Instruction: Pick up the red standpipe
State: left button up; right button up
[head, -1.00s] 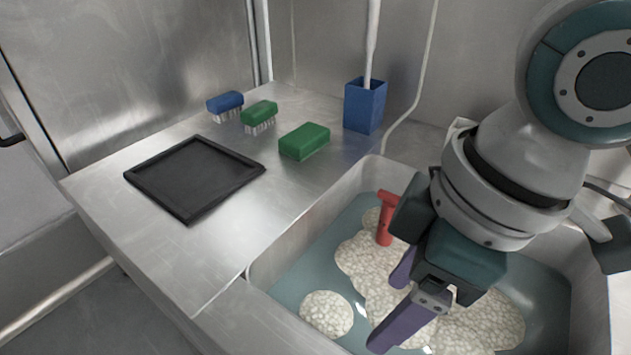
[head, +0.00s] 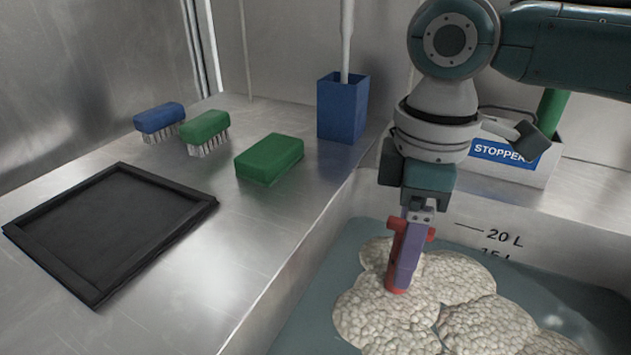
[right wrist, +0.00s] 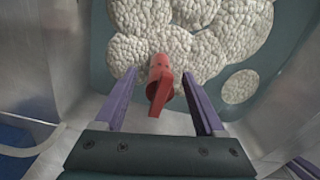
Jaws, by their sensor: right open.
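The red standpipe (head: 393,262) stands upright in the sink among pale foam patches, partly hidden behind my right gripper in the head view. My right gripper (head: 408,270) points down at it, with its purple fingers beside the pipe. In the right wrist view, the standpipe (right wrist: 160,82) lies between the two spread fingers of the right gripper (right wrist: 160,112), with a gap on each side. The right gripper is open and holds nothing. My left gripper is not in view.
The sink holds liquid and foam patches (head: 480,325). On the steel counter left of it are a black tray (head: 60,208), a blue brush (head: 160,118), a green brush (head: 205,128), a green sponge (head: 270,158) and a blue holder (head: 343,108). A white STOPPER box (head: 515,160) stands behind.

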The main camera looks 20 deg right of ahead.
aim_at(393, 295)
notch_tip(393, 295, down, 3)
jog(key=shift+b, duration=0.3)
grip_shut()
dwell(0.4)
dwell(0.8)
